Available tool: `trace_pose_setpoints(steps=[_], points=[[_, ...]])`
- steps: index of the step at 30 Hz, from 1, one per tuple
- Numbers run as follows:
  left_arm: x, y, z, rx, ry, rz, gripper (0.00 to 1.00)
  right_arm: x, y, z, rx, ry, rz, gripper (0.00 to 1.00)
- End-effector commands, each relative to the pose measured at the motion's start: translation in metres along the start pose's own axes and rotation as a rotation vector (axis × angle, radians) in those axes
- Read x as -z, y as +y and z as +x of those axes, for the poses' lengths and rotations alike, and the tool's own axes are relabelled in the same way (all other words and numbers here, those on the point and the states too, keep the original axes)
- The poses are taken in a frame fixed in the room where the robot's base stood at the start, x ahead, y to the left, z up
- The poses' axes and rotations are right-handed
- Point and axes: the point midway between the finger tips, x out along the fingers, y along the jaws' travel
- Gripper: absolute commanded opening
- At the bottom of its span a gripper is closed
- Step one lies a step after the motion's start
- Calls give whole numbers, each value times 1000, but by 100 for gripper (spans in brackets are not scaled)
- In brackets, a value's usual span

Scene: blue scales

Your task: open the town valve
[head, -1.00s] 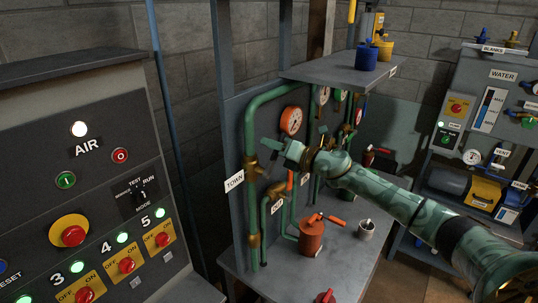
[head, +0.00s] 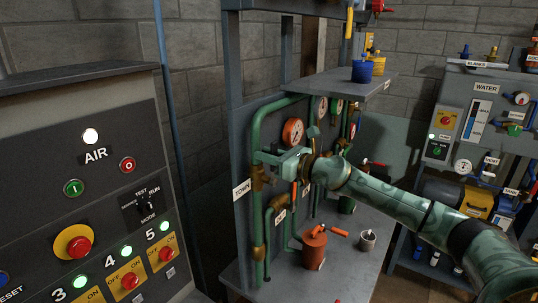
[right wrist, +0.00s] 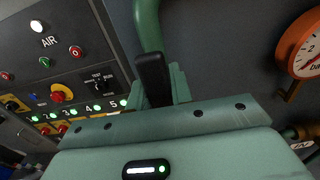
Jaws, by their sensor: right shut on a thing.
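The TOWN label (head: 241,190) hangs beside a green pipe (head: 257,135) on the left of the grey panel. The town valve's brass body (head: 257,179) sits on this pipe, just right of the label. My right gripper (head: 268,159) is at the top of that valve and shut on its handle, which the jaws mostly hide in the head view. In the right wrist view a dark upright piece (right wrist: 153,80) stands at the green jaws, with the green pipe (right wrist: 148,25) right behind it; I cannot tell whether this piece is handle or finger pad. My left gripper is out of view.
An orange-rimmed gauge (head: 293,132) is close above and right of my gripper. A lower brass fitting with an orange handle, an orange-red can (head: 314,248) and a grey cup (head: 367,240) are below. The AIR control panel (head: 110,190) stands left. A shelf (head: 335,84) hangs above.

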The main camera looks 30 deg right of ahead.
Motion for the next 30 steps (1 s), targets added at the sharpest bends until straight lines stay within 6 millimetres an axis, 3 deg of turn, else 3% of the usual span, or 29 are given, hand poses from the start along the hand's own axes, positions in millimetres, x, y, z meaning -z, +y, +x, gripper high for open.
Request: trace_pose_setpoints(steps=[17,18,19,30], points=[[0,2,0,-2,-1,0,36,3,3,0,-2,4,-30,0],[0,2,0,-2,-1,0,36,3,3,0,-1,4,-30,33],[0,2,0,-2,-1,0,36,2,3,0,-1,4,-29,41],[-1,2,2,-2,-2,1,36,3,1,-5,1,3,-28,44]])
